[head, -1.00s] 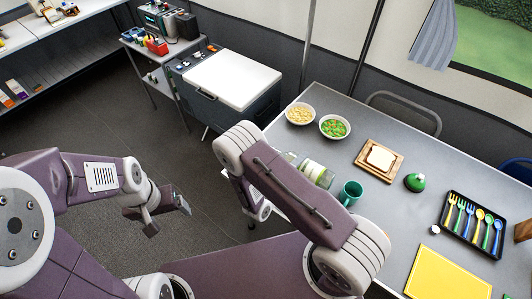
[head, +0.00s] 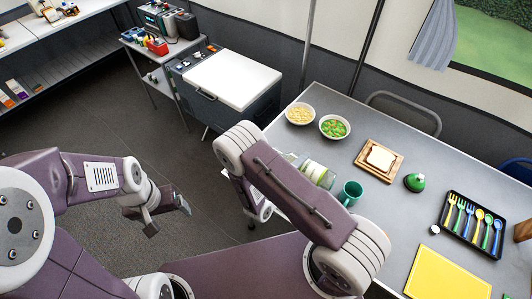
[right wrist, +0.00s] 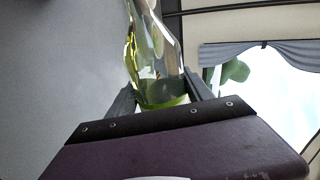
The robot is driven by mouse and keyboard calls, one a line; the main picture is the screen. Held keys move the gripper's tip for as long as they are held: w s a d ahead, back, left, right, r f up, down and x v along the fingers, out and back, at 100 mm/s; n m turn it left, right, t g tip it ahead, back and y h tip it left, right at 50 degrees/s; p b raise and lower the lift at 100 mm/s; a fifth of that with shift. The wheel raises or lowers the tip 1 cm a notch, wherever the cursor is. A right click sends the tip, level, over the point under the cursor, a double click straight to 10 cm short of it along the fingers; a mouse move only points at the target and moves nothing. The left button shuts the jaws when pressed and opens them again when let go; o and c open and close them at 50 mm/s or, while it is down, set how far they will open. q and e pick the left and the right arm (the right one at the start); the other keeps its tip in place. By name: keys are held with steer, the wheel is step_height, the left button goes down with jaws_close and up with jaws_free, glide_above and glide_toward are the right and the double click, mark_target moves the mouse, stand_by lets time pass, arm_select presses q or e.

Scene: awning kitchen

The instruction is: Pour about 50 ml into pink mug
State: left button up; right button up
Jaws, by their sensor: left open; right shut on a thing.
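My right gripper (right wrist: 160,98) is shut on a clear glass bottle (right wrist: 157,62) with yellow-green at its lower end. In the head view, the bottle (head: 316,173) lies at a slant above the left edge of the table, partly behind my right arm, which also hides the right gripper. No pink mug shows in either view. A teal mug (head: 350,193) stands on the table just right of the bottle. My left gripper (head: 169,216) is open and empty over the floor, away from the table.
A white-lidded cooler (head: 235,80) stands behind.

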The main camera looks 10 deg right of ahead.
stand_by(0.4)
steer(key=f+m+b, duration=0.1)
steer(key=f+b, duration=0.1)
steer(key=b, duration=0.1)
steer(key=f+m+b, duration=0.1)
steer(key=f+b, duration=0.2)
steer(key=shift+s+d+f+t+y, duration=0.1)
steer(key=shift+s+f+t+y, duration=0.1)
steer(key=shift+t+y, duration=0.2)
steer(key=shift+r+m+p, duration=0.3)
steer(key=shift+r+m, duration=0.1)
steer(key=shift+r, duration=0.05)
steer(key=shift+w+r, duration=0.1)
steer(key=shift+f+m+b, duration=0.3)
steer(key=shift+f+b, duration=0.1)
steer(key=shift+r, duration=0.15)
